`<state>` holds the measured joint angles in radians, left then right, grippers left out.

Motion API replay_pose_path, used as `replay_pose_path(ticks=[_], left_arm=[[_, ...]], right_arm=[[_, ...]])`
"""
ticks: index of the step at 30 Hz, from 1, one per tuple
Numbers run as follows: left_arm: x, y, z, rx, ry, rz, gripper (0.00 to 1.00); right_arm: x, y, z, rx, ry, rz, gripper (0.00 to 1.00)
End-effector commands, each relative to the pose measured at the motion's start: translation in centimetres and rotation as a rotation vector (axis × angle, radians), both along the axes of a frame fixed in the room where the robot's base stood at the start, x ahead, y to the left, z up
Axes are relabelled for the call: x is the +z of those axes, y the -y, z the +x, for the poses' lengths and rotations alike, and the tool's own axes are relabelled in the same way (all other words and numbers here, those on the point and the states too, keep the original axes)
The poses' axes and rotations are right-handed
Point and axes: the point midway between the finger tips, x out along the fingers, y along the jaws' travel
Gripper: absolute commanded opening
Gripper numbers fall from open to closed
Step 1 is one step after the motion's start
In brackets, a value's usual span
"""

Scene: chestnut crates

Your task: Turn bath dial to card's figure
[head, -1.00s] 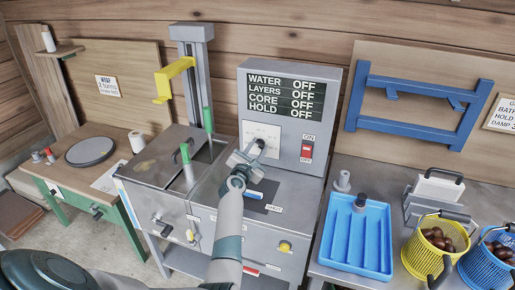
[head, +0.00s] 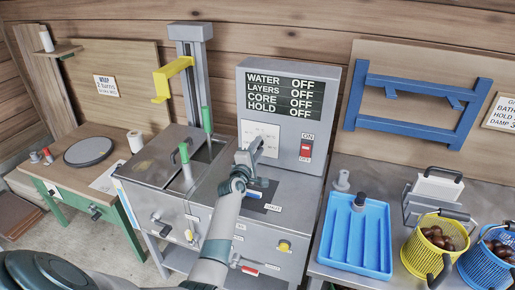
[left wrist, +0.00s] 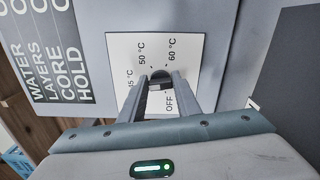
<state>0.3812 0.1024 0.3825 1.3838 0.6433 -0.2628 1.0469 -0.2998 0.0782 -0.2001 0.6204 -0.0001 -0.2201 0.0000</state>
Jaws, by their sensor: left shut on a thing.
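The bath dial (left wrist: 160,76) is a small dark knob on a white scale plate (left wrist: 190,48) marked OFF, 50 °C, 60 °C and a partly hidden figure ending in 5 °C. My left gripper (head: 252,150) is at this plate on the front of the grey control box (head: 228,110). In the left wrist view its two fingers (left wrist: 161,84) are shut on the dial from both sides. They hide most of the knob, and I cannot tell where its pointer stands. A card (head: 500,113) on the right wall mentions the bath, but the picture edge cuts off its figure.
The display (head: 286,97) reads OFF for water, layers, core and hold. A red switch (head: 306,150) sits right of the dial. A blue tray (head: 355,240) and baskets of chestnuts (head: 436,240) are at right.

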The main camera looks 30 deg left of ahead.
Motion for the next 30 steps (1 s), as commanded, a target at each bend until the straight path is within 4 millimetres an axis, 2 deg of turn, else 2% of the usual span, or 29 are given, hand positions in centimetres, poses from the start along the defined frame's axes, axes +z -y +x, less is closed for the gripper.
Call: replay_pose_path(ticks=[9,23,24,26,30], left_arm=[[-0.05,0.01,0.01,0.0,-0.032,0.133,0.07],[-0.03,-0.02,0.02,0.0,-0.035,0.152,0.07],[-0.03,-0.02,0.02,0.0,-0.035,0.151,0.32],[-0.03,-0.01,0.02,0.0,-0.035,0.151,0.46],[-0.04,-0.02,0.02,0.0,-0.035,0.151,0.48]], right_arm=[[0.02,0.37,-0.01,0.001,0.0,-0.004,0.45],[0.02,0.37,-0.02,0.001,0.0,-0.004,0.45],[0.02,0.37,-0.02,0.001,0.0,-0.004,0.45],[0.02,0.36,-0.02,0.001,0.0,-0.004,0.45],[0.02,0.29,-0.03,0.001,0.0,-0.003,0.45]])
